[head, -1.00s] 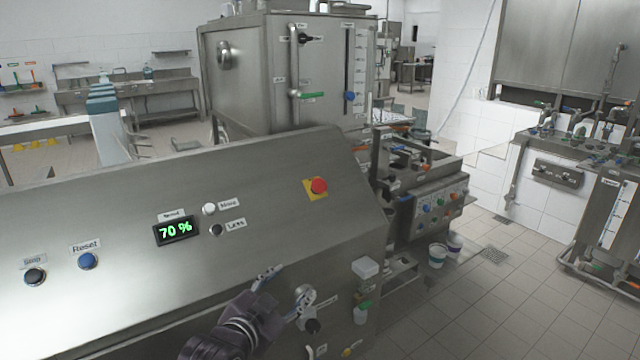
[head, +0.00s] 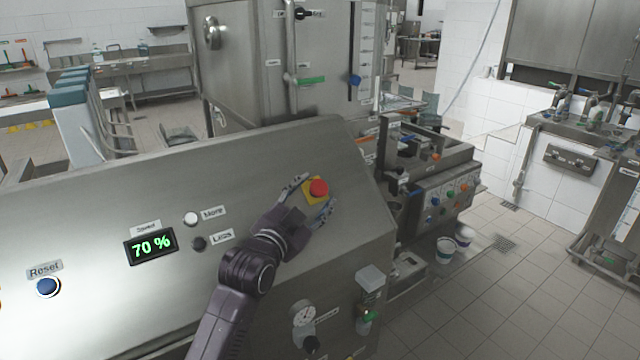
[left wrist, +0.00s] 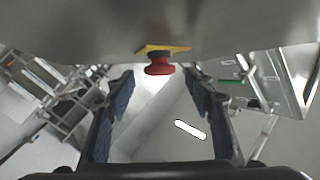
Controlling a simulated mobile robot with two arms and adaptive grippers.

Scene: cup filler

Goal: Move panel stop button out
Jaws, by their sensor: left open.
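The panel stop button is a red mushroom knob (head: 319,188) on a yellow square plate (head: 309,197), on the right part of the sloped steel panel (head: 200,290). My left gripper (head: 313,193) is open, with one finger on each side of the red button in the head view. In the left wrist view the red button (left wrist: 159,67) stands out from its yellow plate at the top middle. There it sits ahead of the gap between my two blue-padded fingers (left wrist: 160,95). I cannot tell whether the fingers touch it. My right gripper is not in view.
The panel also holds a "70 %" display (head: 151,245), a white More button (head: 191,218), a dark Less button (head: 199,243) and a blue Reset button (head: 47,286). A pressure gauge (head: 303,314) is on the front below. A steel tank (head: 250,75) stands behind.

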